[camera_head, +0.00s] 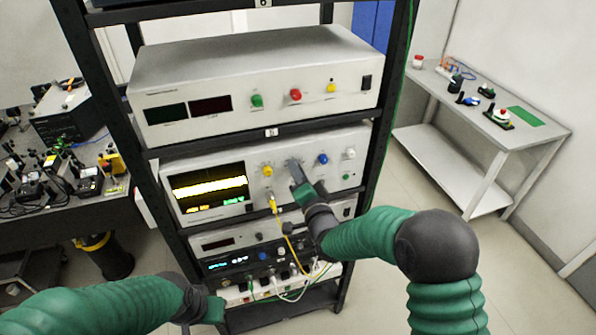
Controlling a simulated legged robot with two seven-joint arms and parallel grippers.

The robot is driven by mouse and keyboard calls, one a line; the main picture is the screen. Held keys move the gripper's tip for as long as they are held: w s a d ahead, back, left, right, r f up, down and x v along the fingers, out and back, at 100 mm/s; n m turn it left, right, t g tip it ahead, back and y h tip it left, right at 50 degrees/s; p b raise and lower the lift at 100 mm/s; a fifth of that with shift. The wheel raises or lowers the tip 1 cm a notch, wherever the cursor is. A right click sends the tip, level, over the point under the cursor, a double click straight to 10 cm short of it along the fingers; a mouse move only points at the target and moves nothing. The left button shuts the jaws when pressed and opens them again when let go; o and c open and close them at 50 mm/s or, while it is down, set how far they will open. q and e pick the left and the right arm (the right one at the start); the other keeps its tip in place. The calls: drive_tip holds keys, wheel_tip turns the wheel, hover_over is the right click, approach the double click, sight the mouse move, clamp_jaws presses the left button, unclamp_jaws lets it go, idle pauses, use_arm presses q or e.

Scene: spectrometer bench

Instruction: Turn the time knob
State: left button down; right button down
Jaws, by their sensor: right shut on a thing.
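The oscilloscope (210,187), with a yellow trace on its dark screen, sits on the rack's middle shelf. Its front has a yellow knob (267,171), a blue knob (323,159), a white knob (350,153) and a green knob (348,176). My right gripper (295,168) is at the panel between the yellow and blue knobs, shut on a knob that its fingers hide. Labels are too small to read, so I cannot confirm which one is the time knob. My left gripper (212,309) is low at the rack's front, away from the oscilloscope; its fingers do not show clearly.
A yellow cable (284,228) hangs from the oscilloscope's front, close to my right gripper. Another instrument (250,78) stands above, with smaller units below. The black rack posts (384,110) flank the panel. A side table (545,134) stands right, an optics bench (60,185) left.

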drive_tip(key=shift+d, duration=0.1)
drive_tip(key=shift+w+d+r+n+b, duration=0.1)
drive_tip(key=shift+n+b, duration=5.85)
drive_tip(key=shift+b, duration=0.6)
drive_tip(key=shift+d+r+n+b, duration=0.1)
drive_tip(key=shift+n+b, duration=5.85)
drive_tip(key=shift+b, duration=0.55)
